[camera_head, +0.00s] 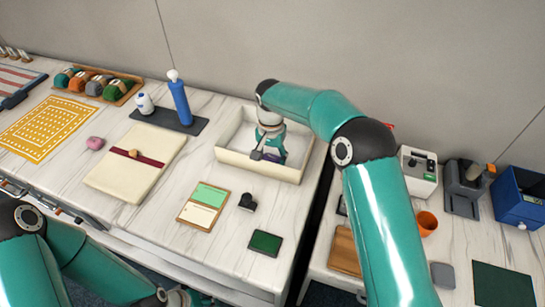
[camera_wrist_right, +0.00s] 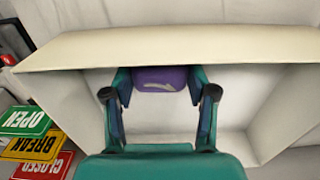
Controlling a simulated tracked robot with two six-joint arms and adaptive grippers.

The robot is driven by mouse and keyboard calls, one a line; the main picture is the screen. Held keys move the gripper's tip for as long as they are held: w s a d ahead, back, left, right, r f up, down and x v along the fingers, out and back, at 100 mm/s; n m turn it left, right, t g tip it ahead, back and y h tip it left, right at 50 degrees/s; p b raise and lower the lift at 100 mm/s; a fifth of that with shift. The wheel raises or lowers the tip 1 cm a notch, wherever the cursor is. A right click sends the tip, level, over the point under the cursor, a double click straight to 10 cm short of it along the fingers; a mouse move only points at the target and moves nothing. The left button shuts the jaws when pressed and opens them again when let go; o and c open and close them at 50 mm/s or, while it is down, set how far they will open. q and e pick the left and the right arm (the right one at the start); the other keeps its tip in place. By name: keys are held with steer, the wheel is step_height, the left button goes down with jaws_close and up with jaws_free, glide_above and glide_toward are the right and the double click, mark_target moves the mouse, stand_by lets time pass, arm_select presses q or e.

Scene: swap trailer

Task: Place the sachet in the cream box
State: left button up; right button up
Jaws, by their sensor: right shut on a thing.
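The cream box (camera_head: 285,172) is an open tray at the back right of the marble-topped table, and its rim and walls fill much of the right wrist view (camera_wrist_right: 160,42). My right gripper (camera_head: 268,156) reaches down into the box area from above. In the right wrist view its fingers (camera_wrist_right: 160,92) are shut on the purple sachet (camera_wrist_right: 160,78), which has a pale curved mark. The sachet appears inside the box walls; whether it touches the floor I cannot tell. My left gripper (camera_head: 185,297) is partly cut off at the bottom edge, its jaws unclear.
Left of the box, a blue bottle (camera_head: 179,102) stands on a dark mat. A cream cloth-like bundle (camera_head: 125,175) with a red band lies nearby. A clipboard (camera_head: 203,207), black item (camera_head: 246,202) and green square (camera_head: 265,243) lie in front. A gap separates the right table.

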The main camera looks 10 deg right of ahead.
mark_target(271, 157)
steer(key=shift+f, duration=0.2)
steer(key=o, duration=0.9)
steer(key=shift+f, duration=0.1)
steer(key=shift+o, duration=0.2)
step_height(271, 157, up, 12)
stand_by(0.4)
